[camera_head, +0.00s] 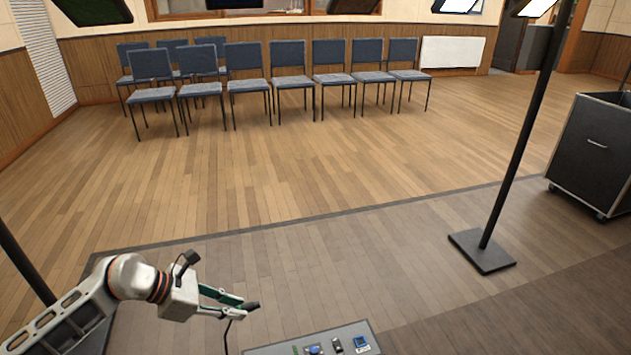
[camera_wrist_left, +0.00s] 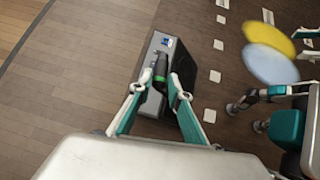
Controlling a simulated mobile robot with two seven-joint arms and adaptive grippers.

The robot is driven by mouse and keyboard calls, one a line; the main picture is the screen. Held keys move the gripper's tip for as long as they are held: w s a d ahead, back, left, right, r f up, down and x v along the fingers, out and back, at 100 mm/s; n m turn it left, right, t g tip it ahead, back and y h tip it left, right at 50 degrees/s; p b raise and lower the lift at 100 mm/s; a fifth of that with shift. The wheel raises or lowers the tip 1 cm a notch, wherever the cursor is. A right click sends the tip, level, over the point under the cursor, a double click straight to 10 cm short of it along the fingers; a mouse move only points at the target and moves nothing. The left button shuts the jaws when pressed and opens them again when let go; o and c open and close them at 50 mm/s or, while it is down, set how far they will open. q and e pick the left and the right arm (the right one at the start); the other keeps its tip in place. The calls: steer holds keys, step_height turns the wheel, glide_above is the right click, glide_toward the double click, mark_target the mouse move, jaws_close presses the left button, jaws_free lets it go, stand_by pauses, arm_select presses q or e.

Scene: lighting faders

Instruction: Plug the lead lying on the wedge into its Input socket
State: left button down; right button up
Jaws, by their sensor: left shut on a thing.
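My left gripper (camera_head: 243,304) is shut on a black plug (camera_head: 252,306) and holds it in the air, left of the grey panel. The lead's black cable (camera_head: 228,332) hangs below the gripper. In the left wrist view the plug (camera_wrist_left: 161,70) shows a green band between the fingertips (camera_wrist_left: 160,84). The grey panel (camera_head: 270,350) is cut off at the bottom of the head view. A blue socket (camera_head: 361,345) sits on it, with the plug apart from it. I cannot read labels or make out the wedge. My right gripper (camera_wrist_left: 246,117) shows in the left wrist view, fingertips apart.
A black knob-like part (camera_head: 337,345) and a blue part (camera_head: 314,350) stand on the panel beside the socket. A black stand (camera_head: 482,251) is to the right. Yellow (camera_wrist_left: 269,39) and pale blue (camera_wrist_left: 270,65) discs show in the wrist view. Chairs (camera_head: 290,80) stand far back.

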steer(key=s+d+g+h+p, duration=0.1)
steer(key=d+p, duration=0.5)
steer(key=p, duration=0.6)
steer(key=shift+s+r+n+g+h, duration=0.4)
steer(key=shift+s+h, duration=0.1)
steer(key=shift+s, duration=0.65)
steer(key=shift+s+d+f+p, duration=0.1)
steer(key=shift+s+f+p, duration=0.15)
steer(key=shift+p, duration=0.15)
steer(key=shift+c, duration=1.8)
arm_select(q)
steer(key=s+a+r+n, duration=0.1)
steer(key=s+r, duration=0.5)
steer(key=r, duration=0.4)
steer(key=s+a+r+n+t, duration=0.1)
steer(key=s+a+r, duration=0.1)
steer(key=s+r, duration=0.4)
steer(key=s+a+r+y, duration=0.1)
steer(key=s+r, duration=0.6)
steer(key=r, duration=0.8)
steer(key=shift+a+r+n+t, duration=0.4)
steer(key=shift+a, duration=0.3)
